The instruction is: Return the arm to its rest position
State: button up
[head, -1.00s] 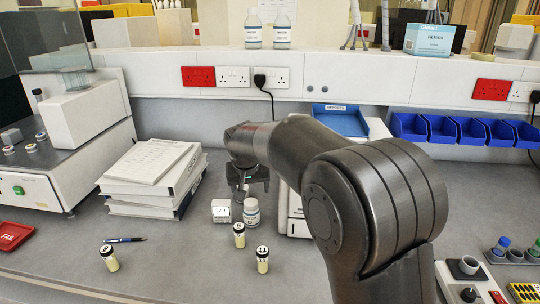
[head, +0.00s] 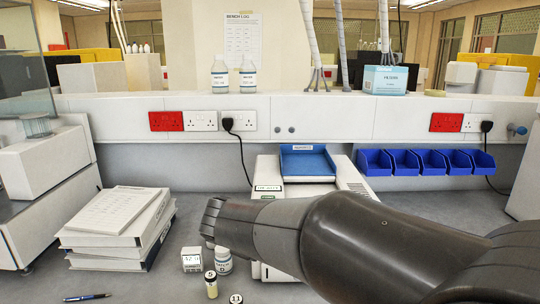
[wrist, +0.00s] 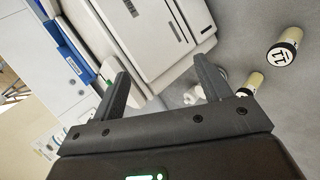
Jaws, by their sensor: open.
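My gripper (wrist: 163,80) is open in the wrist view, with nothing between its two dark fingers. In the head view my dark grey arm comes in from the lower right and reaches left over the bench. Its far end is above the small vials and the white bottle, and the fingers cannot be made out there. In the wrist view a white machine (wrist: 160,35) lies beyond the fingers, and a vial marked 11 (wrist: 283,48) is to their right. The arm hides part of the white machine (head: 262,194) in the head view.
Near the arm's end stand a small white timer (head: 191,260), a white bottle (head: 223,264) and vials (head: 211,284). Stacked binders (head: 105,240) lie left. A blue tray (head: 306,163) tops the machine. Blue bins (head: 425,163) line the back right.

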jog(key=s+d+m+g+y, duration=0.1)
jog(key=s+d+m+g, duration=0.2)
jog(key=s+d+m, duration=0.75)
jog(key=s+d+f+m+y, duration=0.1)
jog(key=s+d, duration=0.2)
jog(key=s, duration=0.4)
jog(key=s+d+f+m+y, duration=0.1)
jog(key=s+d+y, duration=0.1)
jog(key=s, duration=0.5)
jog(key=shift+d, duration=0.5)
